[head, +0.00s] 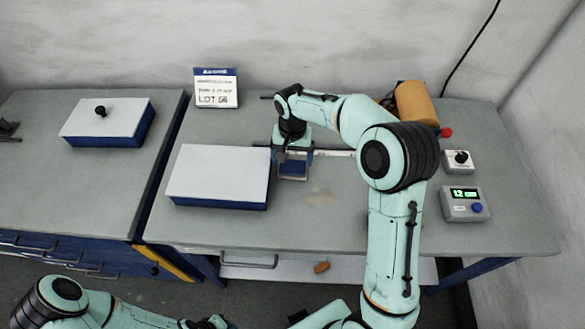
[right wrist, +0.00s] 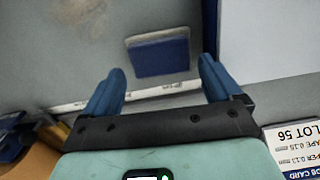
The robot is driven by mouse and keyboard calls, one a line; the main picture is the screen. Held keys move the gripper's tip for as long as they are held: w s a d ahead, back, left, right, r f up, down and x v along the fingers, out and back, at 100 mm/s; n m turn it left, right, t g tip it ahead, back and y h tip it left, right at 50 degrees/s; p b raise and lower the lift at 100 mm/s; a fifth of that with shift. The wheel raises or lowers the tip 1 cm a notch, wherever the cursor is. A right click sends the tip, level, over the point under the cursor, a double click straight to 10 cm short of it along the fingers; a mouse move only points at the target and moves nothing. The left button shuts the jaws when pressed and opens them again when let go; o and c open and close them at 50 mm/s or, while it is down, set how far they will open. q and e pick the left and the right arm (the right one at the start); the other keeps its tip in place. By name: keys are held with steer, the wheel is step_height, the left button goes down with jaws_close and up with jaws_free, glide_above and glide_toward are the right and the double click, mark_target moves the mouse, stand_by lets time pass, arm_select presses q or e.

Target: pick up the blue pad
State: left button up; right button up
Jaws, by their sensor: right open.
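The blue pad (head: 293,168) lies on the grey table, right of the large white-topped blue box. It is a small dark blue rectangular block with a pale front edge. It also shows in the right wrist view (right wrist: 160,56), a little beyond the fingertips. My right gripper (head: 292,157) is just above and behind the pad, pointing down. The pad lies roughly between the finger lines, not touched as far as I can see. My left arm shows at the bottom left, its gripper out of view.
The white-topped box (head: 218,172) stands close to the pad's left. A pale metal strip (right wrist: 150,93) runs behind the pad. A lot card (head: 215,88), an orange roll (head: 416,103) and a display box (head: 464,204) stand around. The table in front of the pad is clear.

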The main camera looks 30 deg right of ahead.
mark_target(293, 165)
step_height(293, 165, down, 4)
steer(key=shift+w+d+r, duration=0.1)
steer(key=c, duration=0.7)
arm_select(q)
steer(key=w+r+p, duration=0.2)
steer(key=w+r, duration=0.1)
steer(key=shift+w+r, duration=0.1)
arm_select(e)
step_height(293, 165, up, 20)
